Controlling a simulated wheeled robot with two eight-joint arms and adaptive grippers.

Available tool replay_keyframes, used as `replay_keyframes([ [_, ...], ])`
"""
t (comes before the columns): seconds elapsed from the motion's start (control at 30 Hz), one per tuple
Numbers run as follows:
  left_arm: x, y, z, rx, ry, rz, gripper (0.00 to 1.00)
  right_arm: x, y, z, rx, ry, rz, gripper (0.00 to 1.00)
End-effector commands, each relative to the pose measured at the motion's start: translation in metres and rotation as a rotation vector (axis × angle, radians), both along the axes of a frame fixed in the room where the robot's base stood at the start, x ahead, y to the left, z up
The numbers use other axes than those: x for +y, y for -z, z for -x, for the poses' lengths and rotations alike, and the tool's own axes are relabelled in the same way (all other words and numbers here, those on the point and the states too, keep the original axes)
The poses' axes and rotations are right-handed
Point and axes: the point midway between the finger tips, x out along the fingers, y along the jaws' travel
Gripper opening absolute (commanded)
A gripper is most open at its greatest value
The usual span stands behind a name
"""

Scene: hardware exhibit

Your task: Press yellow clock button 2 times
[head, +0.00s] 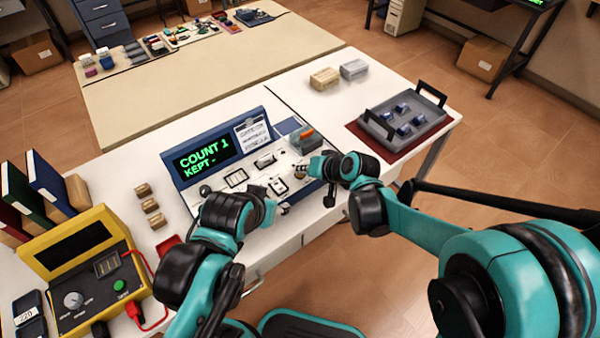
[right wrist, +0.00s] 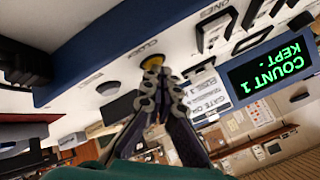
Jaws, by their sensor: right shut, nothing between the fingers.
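The yellow clock button (right wrist: 152,60) shows in the right wrist view beside a "CLOCK" label, partly covered by my right gripper's fingertips. My right gripper (right wrist: 156,68) is shut and empty, with its tips at the button; I cannot tell whether they press it. The green display (head: 208,158) reads "COUNT 1" and "KEPT -". My left gripper (head: 278,200) is low over the console's front; its fingers are too small to judge.
Other switches and a label card (head: 252,135) are on the console. A grey tray (head: 428,133) with blue parts stands at the right. A yellow meter case (head: 75,250), binders (head: 50,188) and small wooden blocks (head: 149,205) lie at the left.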

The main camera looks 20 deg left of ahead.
Motion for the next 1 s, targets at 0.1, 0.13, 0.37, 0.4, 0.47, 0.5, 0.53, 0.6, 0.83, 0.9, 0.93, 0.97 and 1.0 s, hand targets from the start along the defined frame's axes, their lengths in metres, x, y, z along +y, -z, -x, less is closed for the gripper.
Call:
replay_keyframes([
  [0.1,0.000,-0.001,0.000,0.000,0.000,0.000,0.49,0.000,-0.001,0.000,0.001,-0.001,0.000,0.00],
  [0.13,0.000,-0.002,0.000,0.000,0.000,0.000,0.49,0.000,-0.002,0.000,0.001,-0.001,0.000,0.00],
  [0.37,0.000,-0.012,0.000,0.000,0.000,0.000,0.49,0.000,-0.015,0.000,0.001,-0.001,0.000,0.00],
  [0.4,0.000,-0.014,0.000,0.000,0.000,0.000,0.49,0.000,-0.017,0.000,0.001,-0.001,0.000,0.00],
  [0.47,0.000,-0.015,0.000,0.000,0.000,0.000,0.49,0.000,-0.018,0.000,0.001,-0.001,0.000,0.00],
  [0.5,0.000,-0.015,0.000,0.000,0.000,0.000,0.49,0.000,-0.019,0.000,0.001,-0.001,0.000,0.00],
  [0.53,0.000,-0.015,0.000,0.000,0.000,0.000,0.49,0.000,-0.019,0.000,0.001,-0.001,0.000,0.00],
  [0.6,0.000,-0.014,0.000,0.000,0.000,0.000,0.49,0.000,-0.018,0.000,0.000,0.000,0.000,0.00],
  [0.83,0.000,-0.015,0.000,0.000,0.000,0.000,0.49,0.000,-0.020,0.000,0.000,0.000,0.000,0.00],
  [0.9,0.000,-0.019,0.000,0.000,0.000,0.000,0.49,0.000,-0.023,0.000,0.000,0.000,0.000,0.00],
  [0.93,0.000,-0.021,0.000,0.000,0.000,0.000,0.49,0.000,-0.026,0.000,0.000,0.000,0.000,0.00],
  [0.97,0.000,-0.023,0.000,0.000,0.000,0.000,0.49,0.000,-0.029,0.000,0.000,0.000,0.000,0.00],
  [1.0,0.000,-0.026,0.000,0.000,0.000,0.000,0.49,0.000,-0.033,0.000,0.000,0.000,0.000,0.00],
])
